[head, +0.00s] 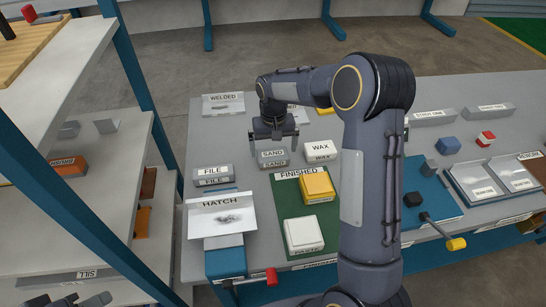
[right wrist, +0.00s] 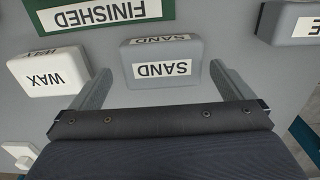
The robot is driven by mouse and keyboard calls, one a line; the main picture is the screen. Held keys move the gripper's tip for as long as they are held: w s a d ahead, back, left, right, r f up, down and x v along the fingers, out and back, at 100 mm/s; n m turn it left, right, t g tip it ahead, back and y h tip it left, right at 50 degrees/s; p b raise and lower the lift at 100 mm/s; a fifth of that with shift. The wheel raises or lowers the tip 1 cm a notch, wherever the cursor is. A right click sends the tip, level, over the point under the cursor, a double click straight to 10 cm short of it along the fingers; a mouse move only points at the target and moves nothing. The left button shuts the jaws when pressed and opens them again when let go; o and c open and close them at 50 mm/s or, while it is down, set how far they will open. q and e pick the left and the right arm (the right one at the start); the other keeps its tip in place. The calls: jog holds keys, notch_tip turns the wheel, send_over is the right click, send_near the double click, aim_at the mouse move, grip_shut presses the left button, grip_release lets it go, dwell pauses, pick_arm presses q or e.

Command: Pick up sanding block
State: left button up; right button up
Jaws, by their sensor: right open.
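The sanding block is a grey block labelled SAND (head: 273,158) on the grey table, left of the white WAX block. In the right wrist view the sanding block (right wrist: 160,50) lies ahead of and between the fingers. My right gripper (head: 274,140) points down at the block with its jaws open and empty. In the right wrist view the fingertips (right wrist: 160,70) sit to either side of the block's near edge; I cannot tell their exact height over it.
The white WAX block (head: 320,153) stands close on the right, the grey FILE block (head: 213,175) to the left. A green FINISHED mat (head: 290,206) holds yellow and white blocks. A HATCH panel (head: 222,217) stands at front left. Shelving (head: 60,75) borders the left.

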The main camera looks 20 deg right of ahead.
aim_at(273, 153)
notch_tip(273, 153, down, 3)
jog(key=shift+w+f, duration=0.15)
jog(key=shift+f, duration=0.05)
jog(key=shift+a, duration=0.1)
jog(key=c, duration=0.8)
jog(key=shift+c, duration=0.2)
jog(key=shift+r, duration=0.15)
